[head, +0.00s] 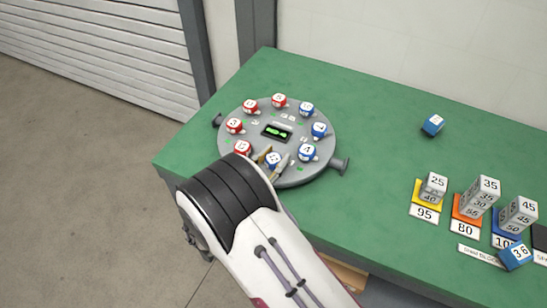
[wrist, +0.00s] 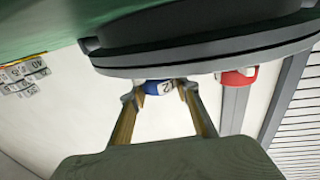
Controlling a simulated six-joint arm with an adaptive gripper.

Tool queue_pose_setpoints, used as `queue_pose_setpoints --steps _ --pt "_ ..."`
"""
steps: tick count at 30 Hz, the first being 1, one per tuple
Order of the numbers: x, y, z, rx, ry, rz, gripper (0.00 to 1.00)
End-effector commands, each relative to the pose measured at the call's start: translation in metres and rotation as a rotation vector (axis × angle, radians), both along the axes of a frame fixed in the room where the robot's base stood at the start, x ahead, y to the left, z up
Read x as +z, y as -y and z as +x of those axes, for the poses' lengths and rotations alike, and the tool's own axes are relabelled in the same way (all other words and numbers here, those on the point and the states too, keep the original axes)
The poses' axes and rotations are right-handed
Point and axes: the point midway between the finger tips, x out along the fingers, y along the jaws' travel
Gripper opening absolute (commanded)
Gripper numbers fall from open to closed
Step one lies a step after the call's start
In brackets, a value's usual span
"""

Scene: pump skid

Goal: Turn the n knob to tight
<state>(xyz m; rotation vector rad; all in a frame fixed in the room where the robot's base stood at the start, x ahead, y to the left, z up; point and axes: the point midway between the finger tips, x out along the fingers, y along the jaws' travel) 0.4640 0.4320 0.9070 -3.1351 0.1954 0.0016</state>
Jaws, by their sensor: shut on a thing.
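A round grey plate (head: 228,150) on the green table carries a ring of red and blue knobs with white marked faces. My gripper (head: 273,160) is at the near edge of this plate, with its fingers on either side of a blue knob (head: 274,157). In the wrist view my gripper (wrist: 160,90) is shut on this blue knob (wrist: 155,87). Its white face has a dark mark that may be an N turned sideways; I cannot read it surely. The fingers hide part of the knob, and I cannot tell how far it is turned.
A red knob (head: 242,148) is close on the left and a blue knob (head: 307,152) on the right. A small green display (head: 277,132) sits mid-plate. Number blocks (head: 480,195) stand on coloured cards at the right. A loose blue block (head: 433,124) lies farther back.

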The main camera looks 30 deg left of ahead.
Motion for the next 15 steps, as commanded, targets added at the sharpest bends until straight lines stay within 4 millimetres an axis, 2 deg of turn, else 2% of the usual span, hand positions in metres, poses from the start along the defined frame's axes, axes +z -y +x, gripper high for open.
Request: queue_pose_setpoints --steps 15 --pt "-0.0001 0.0000 0.0001 -0.183 0.001 0.000 0.09"
